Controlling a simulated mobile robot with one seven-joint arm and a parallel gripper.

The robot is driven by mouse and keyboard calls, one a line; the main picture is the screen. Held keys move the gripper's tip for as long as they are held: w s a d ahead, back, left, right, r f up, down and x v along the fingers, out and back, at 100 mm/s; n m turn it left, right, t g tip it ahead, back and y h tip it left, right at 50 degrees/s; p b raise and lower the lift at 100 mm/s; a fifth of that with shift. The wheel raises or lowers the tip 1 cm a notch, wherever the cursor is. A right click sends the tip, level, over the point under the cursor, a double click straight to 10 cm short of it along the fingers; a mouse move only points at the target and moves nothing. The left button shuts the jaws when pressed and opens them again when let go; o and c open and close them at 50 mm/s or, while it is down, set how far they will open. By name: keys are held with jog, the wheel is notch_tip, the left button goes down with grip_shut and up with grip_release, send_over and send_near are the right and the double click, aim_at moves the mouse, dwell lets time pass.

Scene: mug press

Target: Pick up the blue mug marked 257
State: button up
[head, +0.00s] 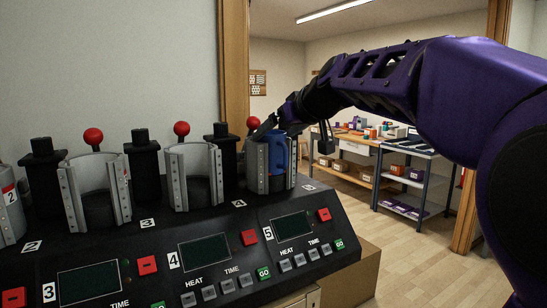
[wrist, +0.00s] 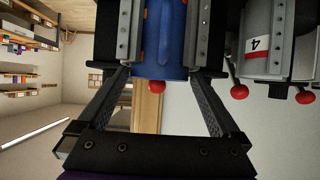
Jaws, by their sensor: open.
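The blue mug (head: 277,152) sits in the metal clamp of station 5, at the right end of the black press. It also shows in the wrist view (wrist: 165,40), top centre, between two metal clamp plates. No marking 257 is readable on it. My gripper (head: 272,128) is at the mug's upper part, reaching in from the right. In the wrist view the open fingers (wrist: 156,76) lie on either side of the mug, with nothing gripped. I cannot tell whether they touch the mug or the clamp.
A red lever knob (head: 253,123) stands behind the mug. Station 4's clamp (head: 193,176) is close on the left, also with a red knob (head: 181,128). The sloped panel (head: 205,255) with displays and buttons is in front. A workbench (head: 350,137) stands far behind; floor is clear at right.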

jog(key=c, duration=1.6)
jog(key=shift+r, duration=0.1)
jog(key=shift+r, duration=0.1)
